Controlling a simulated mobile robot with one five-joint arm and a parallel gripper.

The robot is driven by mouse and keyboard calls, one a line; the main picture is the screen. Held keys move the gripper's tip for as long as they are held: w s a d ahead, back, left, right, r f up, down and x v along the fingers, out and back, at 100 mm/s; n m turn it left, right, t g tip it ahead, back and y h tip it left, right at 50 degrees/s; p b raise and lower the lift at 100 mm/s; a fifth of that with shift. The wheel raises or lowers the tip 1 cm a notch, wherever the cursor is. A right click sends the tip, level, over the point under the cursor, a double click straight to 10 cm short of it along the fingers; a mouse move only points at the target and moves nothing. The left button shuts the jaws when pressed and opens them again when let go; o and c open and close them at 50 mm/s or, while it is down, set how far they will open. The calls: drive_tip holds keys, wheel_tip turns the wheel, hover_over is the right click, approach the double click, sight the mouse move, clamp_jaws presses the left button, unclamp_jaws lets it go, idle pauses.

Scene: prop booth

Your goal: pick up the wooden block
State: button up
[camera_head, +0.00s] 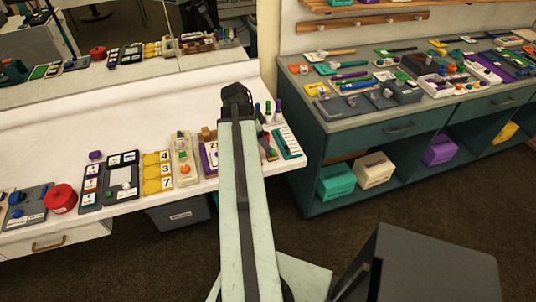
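A small brown block (207,134), which looks like wood, sits on the white counter (60,156) just left of my arm. It stands behind a purple-edged board, and it is too small to make out in detail. My arm reaches from the bottom middle up over the counter. My gripper (237,98) is the dark end of the arm, above and right of the brown block and apart from it in the picture. Its fingers are not clear, so I cannot tell if it is open or shut. My arm hides part of the counter behind it.
Left along the counter are a red round tin (60,198), yellow number tiles (158,171) and dark picture boards (122,175). A green board (287,143) lies right of my arm. A teal cabinet (335,150) stands at right with a crowded top. A mirror backs the counter.

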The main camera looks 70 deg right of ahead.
sight(272, 153)
drive_tip(key=b+x, duration=0.7)
drive_tip(key=x, duration=0.1)
drive_tip(key=shift+a+f+b, duration=0.15)
drive_tip(key=shift+a+b, duration=0.1)
drive_tip(key=shift+b, duration=0.05)
drive_tip(key=shift+r, duration=0.2)
clamp_jaws()
